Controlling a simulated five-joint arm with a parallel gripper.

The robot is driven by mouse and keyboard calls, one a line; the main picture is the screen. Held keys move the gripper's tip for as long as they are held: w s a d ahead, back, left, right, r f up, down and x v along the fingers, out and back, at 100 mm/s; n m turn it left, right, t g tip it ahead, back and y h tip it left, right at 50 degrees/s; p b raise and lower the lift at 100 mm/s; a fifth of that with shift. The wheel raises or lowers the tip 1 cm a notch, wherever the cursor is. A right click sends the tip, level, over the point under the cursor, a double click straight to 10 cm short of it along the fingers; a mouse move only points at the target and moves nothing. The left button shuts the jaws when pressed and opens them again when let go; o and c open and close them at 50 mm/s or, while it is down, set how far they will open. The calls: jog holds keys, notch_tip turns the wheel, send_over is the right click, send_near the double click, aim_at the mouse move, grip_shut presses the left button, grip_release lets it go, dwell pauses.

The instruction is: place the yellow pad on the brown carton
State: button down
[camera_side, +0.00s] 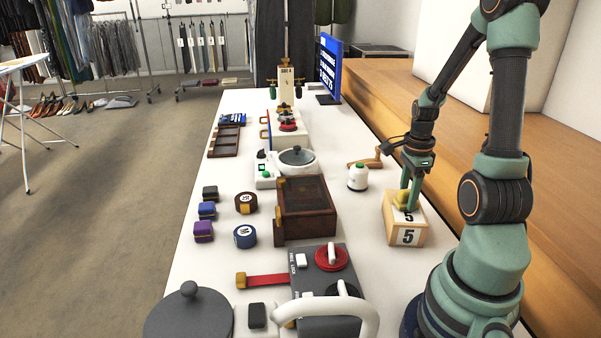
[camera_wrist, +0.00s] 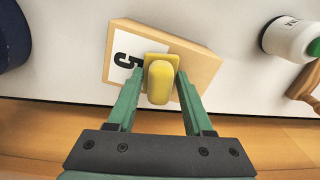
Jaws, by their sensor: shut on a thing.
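The brown carton (camera_side: 403,235) stands on the white table near my arm, with a black 5 on a white label on its side and another on its top. The yellow pad (camera_wrist: 160,80) is between the fingertips of my gripper (camera_wrist: 158,92), and the gripper is shut on it. In the side view my gripper (camera_side: 409,196) is right over the carton, with the pad (camera_side: 402,199) partly hidden by the fingers. The wrist view shows the pad over the middle of the carton's top (camera_wrist: 198,66). I cannot tell whether the pad touches the carton.
A white bottle with a green cap (camera_side: 358,177) and a wooden crank-like piece (camera_side: 366,161) stand behind the carton. A dark wooden box (camera_side: 306,208) is to its left. Clear table lies between box and carton.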

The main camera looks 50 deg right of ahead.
aim_at(408, 190)
jog(key=shift+f, duration=0.15)
jog(key=shift+c, duration=1.5)
grip_release()
notch_tip(408, 190, up, 12)
jog(key=w+a+r+n+t, duration=0.2)
jog(key=w+a+n, duration=0.1)
jog(key=a+n, duration=0.5)
jog(key=w+a+r+n+t, duration=0.1)
jog(key=w+a+r+n, duration=0.1)
jog(key=a+n, duration=0.7)
jog(key=w+a+r+n+t, duration=0.2)
jog(key=w+a+n, duration=0.1)
jog(key=a+n, duration=0.5)
jog(key=shift+w+a+n+t, duration=0.25)
jog(key=shift+w+n+t, duration=0.1)
jog(key=shift+n, duration=0.65)
